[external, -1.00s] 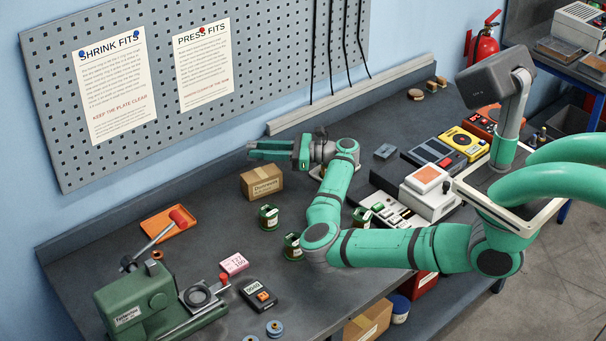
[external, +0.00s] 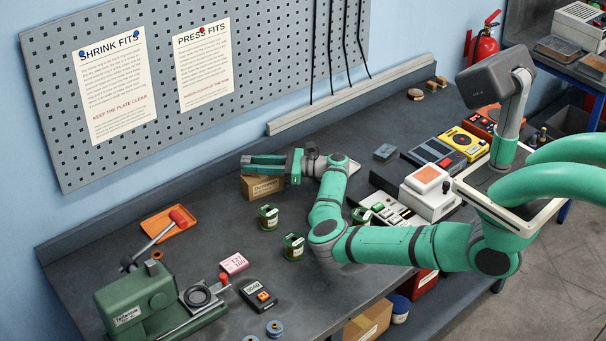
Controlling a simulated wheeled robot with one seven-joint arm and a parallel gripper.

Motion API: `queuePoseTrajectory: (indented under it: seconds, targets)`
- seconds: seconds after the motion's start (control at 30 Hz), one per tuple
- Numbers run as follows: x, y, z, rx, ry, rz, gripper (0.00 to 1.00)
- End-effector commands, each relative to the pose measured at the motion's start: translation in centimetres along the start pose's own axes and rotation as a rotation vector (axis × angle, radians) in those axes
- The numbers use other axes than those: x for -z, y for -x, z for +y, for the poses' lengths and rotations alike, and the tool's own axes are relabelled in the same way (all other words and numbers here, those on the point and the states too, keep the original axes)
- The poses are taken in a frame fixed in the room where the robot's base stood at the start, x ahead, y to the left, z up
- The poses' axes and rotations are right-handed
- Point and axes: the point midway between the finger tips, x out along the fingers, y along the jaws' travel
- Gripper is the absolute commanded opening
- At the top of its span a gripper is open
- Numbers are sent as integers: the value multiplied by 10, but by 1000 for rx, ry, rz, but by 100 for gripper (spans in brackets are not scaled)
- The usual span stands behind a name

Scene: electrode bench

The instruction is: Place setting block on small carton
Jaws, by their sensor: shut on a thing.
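The small brown carton (external: 262,190) stands on the dark bench below the pegboard, its label facing the camera. My gripper (external: 255,164) is directly above it in the picture, its fingers pointing left and covering the carton's top. My gripper is shut on the setting block, which is mostly hidden between the fingers, so its shape is hard to make out. I cannot tell whether the block touches the carton's top.
Bare bench lies left of the carton.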

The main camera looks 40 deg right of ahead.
Motion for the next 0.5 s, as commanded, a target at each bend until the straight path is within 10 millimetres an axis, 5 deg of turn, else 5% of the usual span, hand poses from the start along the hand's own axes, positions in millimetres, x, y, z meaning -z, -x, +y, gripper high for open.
queuePoseTrajectory:
  seconds: [0.17, 0.2, 0.27, 0.5]
  targets:
    - [3, 0, 0, 0, 1, -2, 0]
    - [4, 0, 0, 0, 0, 0, 29]
    - [4, 0, 0, 0, 0, 0, 44]
    - [4, 0, 0, 0, 0, 0, 46]
